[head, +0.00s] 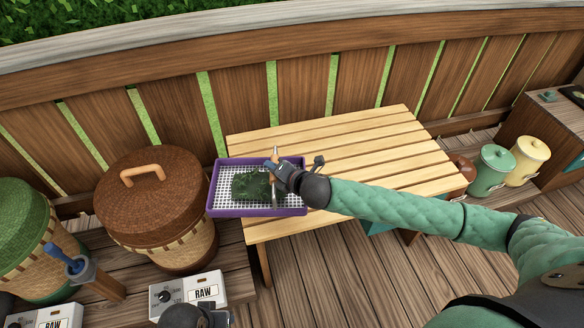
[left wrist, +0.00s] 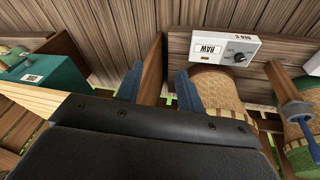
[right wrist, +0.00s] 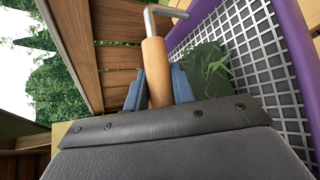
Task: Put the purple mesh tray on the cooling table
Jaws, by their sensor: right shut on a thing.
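The purple mesh tray (head: 258,212) holds a dark green leafy heap (head: 250,186) on its white mesh. It is at the left end of the slatted wooden table (head: 350,135), which I take as the cooling table; part of the tray reaches past the left edge. I cannot tell whether it touches the slats. My right gripper (head: 277,170) is shut on the tray's wooden handle (right wrist: 155,72), with the mesh beside it in the right wrist view (right wrist: 255,60). My left gripper (left wrist: 160,92) is open and empty, fingers apart, near the deck boxes.
A lidded brown basket (head: 155,205) stands close left of the tray. A white RAW box (head: 190,294) sits below it. Green (head: 491,170) and yellow (head: 527,160) canisters stand right of the table. A wooden fence (head: 330,85) runs behind. The table's middle and right are bare, partly under my right arm.

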